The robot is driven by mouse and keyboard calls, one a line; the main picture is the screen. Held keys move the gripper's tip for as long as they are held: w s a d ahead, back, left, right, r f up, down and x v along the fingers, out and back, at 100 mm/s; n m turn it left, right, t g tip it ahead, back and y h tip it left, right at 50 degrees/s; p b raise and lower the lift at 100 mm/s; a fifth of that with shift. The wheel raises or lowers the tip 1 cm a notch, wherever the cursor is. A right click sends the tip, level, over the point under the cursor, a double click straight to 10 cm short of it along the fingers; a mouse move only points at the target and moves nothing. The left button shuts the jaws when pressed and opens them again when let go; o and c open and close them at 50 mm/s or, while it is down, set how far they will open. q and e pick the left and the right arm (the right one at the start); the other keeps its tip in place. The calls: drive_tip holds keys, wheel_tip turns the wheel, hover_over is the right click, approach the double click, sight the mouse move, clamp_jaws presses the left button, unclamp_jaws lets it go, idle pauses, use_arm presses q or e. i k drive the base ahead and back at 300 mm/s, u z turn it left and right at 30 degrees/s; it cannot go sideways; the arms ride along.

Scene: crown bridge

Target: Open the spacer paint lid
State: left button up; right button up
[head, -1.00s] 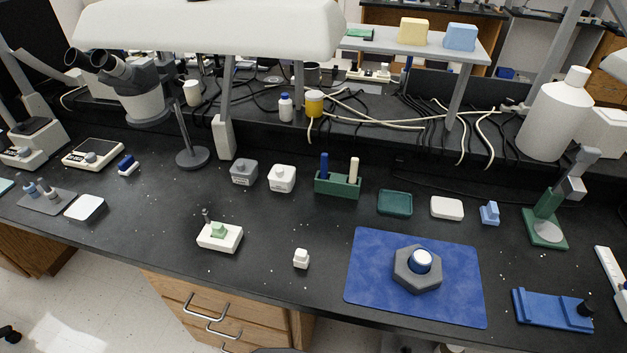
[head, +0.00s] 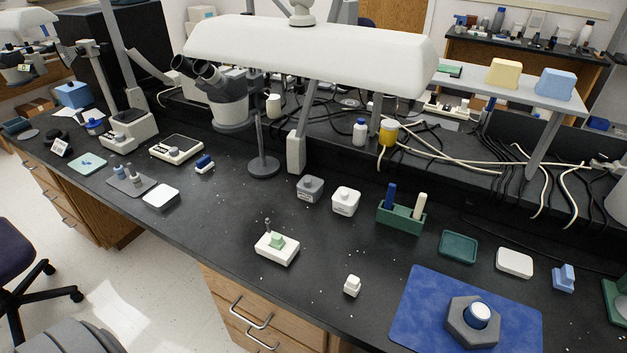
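No label reading spacer paint is legible, so I cannot tell for sure which container it is. A round blue jar with a pale top (head: 477,314) sits in a grey hexagonal holder (head: 458,323) on a blue mat (head: 415,310) at the lower right. Neither of my grippers shows in the head view.
A white tray (head: 161,197) lies beside the grey mat. A scale (head: 176,148), a lamp base (head: 264,167), two lidded pots, a white block (head: 277,249) and a green rack (head: 400,218) stand along the black bench (head: 215,225). The bench's front middle is mostly clear.

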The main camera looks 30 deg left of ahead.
sight(311, 183)
drive_tip(key=z, duration=2)
drive_tip(key=k, duration=1.3)
drive_tip(key=u, duration=1.8)
drive_tip(key=i, duration=0.15)
drive_tip(key=u, duration=0.3)
